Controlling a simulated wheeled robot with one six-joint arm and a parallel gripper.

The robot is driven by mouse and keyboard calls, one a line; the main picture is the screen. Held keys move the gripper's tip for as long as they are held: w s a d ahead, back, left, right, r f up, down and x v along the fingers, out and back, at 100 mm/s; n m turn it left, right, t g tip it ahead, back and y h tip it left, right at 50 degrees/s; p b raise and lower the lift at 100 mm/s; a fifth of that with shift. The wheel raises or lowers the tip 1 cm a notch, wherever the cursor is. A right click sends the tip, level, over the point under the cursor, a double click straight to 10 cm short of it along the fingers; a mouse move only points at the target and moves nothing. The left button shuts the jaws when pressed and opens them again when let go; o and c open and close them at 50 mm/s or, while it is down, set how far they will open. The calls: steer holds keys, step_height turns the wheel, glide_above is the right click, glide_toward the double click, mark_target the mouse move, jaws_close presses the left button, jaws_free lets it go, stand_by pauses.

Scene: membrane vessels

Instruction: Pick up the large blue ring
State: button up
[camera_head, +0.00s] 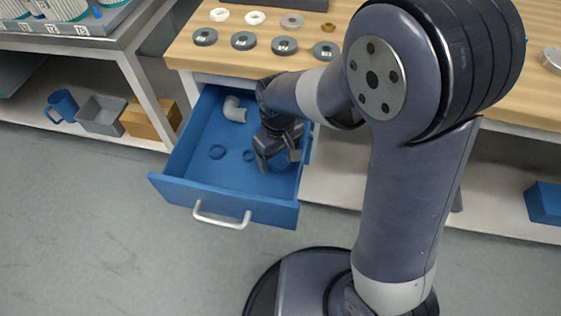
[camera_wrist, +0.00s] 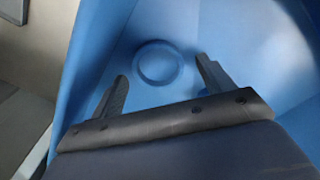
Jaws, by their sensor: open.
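A large blue ring (camera_wrist: 159,83) lies flat on the drawer floor in the wrist view, between and a little beyond my fingertips. In the head view it is mostly hidden by my gripper (camera_head: 280,163). My gripper also shows in the wrist view (camera_wrist: 161,69); it is open and empty, its fingers pointing down into the right part of the open blue drawer (camera_head: 182,170). I see no finger touching the ring.
A grey pipe elbow (camera_head: 234,110) lies at the back of the drawer. The drawer walls stand close around my gripper. Grey and white discs sit on the wooden worktop (camera_head: 220,58) above. A blue mug (camera_head: 62,105), grey bin (camera_head: 101,115) and cardboard box (camera_head: 145,123) stand on the left shelf.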

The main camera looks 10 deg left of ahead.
steer(key=shift+c, duration=0.2)
steer(key=c, duration=1)
